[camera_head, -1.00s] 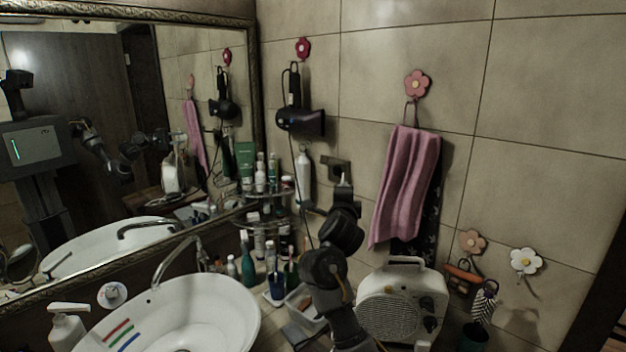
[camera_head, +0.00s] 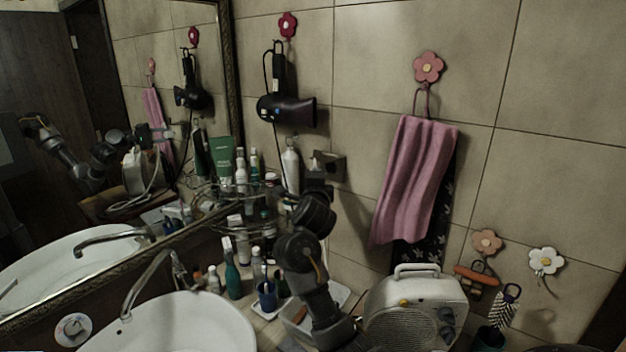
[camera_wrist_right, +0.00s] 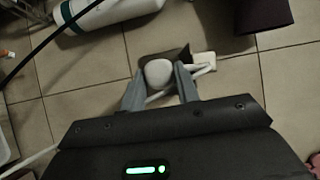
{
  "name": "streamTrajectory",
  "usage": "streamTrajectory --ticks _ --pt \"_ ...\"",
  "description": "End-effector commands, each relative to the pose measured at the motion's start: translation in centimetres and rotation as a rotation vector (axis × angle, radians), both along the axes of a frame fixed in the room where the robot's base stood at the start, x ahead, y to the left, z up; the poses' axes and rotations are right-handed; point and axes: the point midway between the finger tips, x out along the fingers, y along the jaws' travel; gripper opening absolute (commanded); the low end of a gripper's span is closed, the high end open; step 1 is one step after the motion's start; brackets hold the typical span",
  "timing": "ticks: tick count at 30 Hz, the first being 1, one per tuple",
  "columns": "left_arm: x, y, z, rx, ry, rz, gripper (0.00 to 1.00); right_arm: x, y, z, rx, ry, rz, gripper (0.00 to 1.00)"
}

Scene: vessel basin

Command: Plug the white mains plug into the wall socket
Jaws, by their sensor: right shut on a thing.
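The dark wall socket (camera_head: 331,164) is on the tiles left of the pink towel. My right gripper (camera_head: 318,182) is right below and in front of it, mostly hidden by my own arm. In the right wrist view my right gripper (camera_wrist_right: 160,84) is shut on the white mains plug (camera_wrist_right: 158,72), whose rounded back faces the camera. The dark socket plate (camera_wrist_right: 178,54) is directly behind the plug. Whether the plug touches it or is in it is hidden. A white cord (camera_wrist_right: 157,97) shows by the fingers. My left gripper is not in view.
A hair dryer (camera_head: 286,108) hangs upper left of the socket, and a white bottle (camera_head: 290,170) stands close left. A pink towel (camera_head: 415,180) hangs to the right. A white heater (camera_head: 415,305) stands below right. The basin (camera_head: 180,325) is lower left, beside the mirror (camera_head: 120,120).

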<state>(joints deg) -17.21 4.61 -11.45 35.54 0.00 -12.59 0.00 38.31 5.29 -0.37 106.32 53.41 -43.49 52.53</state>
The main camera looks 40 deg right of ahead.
Motion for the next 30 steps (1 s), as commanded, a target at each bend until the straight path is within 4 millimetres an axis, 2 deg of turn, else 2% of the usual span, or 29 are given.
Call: streamTrajectory --ticks 6,17,30 --pt "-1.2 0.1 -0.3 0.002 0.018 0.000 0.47 0.1 0.0 0.0 -0.001 -0.001 0.002 0.09" --pt "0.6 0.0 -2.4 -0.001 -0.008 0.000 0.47 0.7 -2.9 -0.3 -0.003 -0.001 -0.003 0.09" --pt "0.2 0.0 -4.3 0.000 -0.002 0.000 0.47 1.5 -5.5 -0.1 -0.002 -0.001 -0.002 0.09"
